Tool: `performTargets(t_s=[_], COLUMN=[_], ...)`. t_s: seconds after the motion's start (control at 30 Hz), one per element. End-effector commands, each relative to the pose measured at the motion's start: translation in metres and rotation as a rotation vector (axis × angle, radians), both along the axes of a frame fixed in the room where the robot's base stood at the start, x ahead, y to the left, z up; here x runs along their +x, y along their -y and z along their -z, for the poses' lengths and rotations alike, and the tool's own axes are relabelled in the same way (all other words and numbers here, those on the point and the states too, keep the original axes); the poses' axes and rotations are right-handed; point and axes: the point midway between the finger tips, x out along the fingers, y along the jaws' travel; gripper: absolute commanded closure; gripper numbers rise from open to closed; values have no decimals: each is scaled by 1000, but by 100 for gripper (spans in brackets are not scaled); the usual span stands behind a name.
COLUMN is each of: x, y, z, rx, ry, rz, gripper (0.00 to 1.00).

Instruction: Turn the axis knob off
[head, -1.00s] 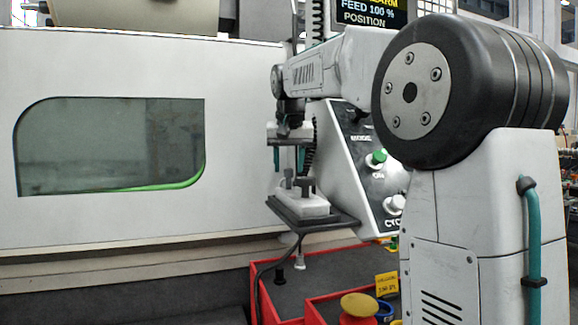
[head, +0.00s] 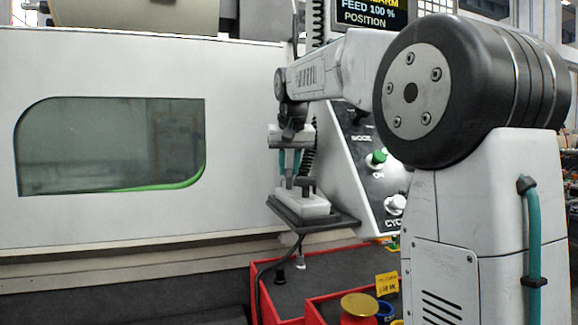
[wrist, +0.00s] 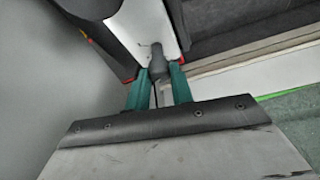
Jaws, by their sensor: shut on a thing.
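A white control box (head: 302,206) lies on a dark shelf at the front of the machine. Two dark knobs stand up from it, a left one (head: 289,184) and a right one (head: 307,187). I cannot read which is the axis knob. My gripper (head: 289,175) points down over the box, with its teal fingers shut on the left knob. In the wrist view, the fingertips (wrist: 160,73) close around a dark knob (wrist: 157,58) on the white box (wrist: 140,30). The knob's setting is not readable.
The panel (head: 362,165) with a green button and white knob stands just right of the gripper. The machine door (head: 110,215) is at the left. A cable hangs from the box.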

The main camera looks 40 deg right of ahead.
Motion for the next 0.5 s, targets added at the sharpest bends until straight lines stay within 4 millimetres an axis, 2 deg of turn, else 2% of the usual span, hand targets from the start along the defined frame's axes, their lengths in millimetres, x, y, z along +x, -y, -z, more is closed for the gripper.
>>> performTargets(t_s=[0.5], x=[-1], y=[4], z=[0], rx=[1], ry=[1], rz=[-433], gripper=[100])
